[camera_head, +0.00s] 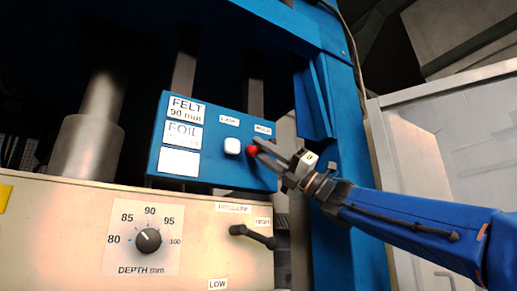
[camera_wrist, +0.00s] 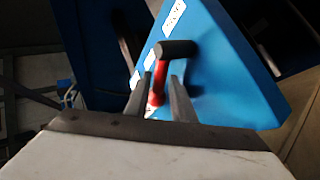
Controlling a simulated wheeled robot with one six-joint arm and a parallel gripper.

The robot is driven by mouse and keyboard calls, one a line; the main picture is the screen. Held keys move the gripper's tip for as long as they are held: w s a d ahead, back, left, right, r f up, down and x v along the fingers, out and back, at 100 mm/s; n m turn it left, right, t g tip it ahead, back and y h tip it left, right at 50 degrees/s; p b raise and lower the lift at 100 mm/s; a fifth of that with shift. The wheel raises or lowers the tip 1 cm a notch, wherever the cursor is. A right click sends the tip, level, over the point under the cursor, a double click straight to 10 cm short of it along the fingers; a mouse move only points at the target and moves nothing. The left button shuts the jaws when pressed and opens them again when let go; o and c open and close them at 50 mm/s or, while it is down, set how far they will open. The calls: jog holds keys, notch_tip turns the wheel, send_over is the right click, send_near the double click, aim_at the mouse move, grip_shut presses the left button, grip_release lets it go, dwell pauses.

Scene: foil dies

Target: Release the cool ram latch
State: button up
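A red lever stem (camera_wrist: 157,92) with a dark cylindrical grip (camera_wrist: 178,48) stands out from the blue panel in the wrist view. In the head view its red part (camera_head: 251,151) shows at the panel's right, beside a white button (camera_head: 232,146). My gripper (camera_head: 259,147) reaches in from the right, its fingers at the red part. In the wrist view its two fingers (camera_wrist: 162,80) stand apart, with the red stem between them. I cannot tell whether either finger touches it. The small labels above the button and lever are too blurred to read surely.
The blue panel (camera_head: 210,182) carries FELT and FOIL cards. Below it, a cream housing (camera_head: 60,215) has a depth dial (camera_head: 148,240) and a dark lever (camera_head: 253,236) beside a LOW label. A blue upright (camera_head: 345,160) stands behind my arm; a metal cylinder (camera_head: 92,140) is at left.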

jog(key=shift+a+r, duration=0.4)
jog(key=shift+a, duration=0.05)
grip_shut()
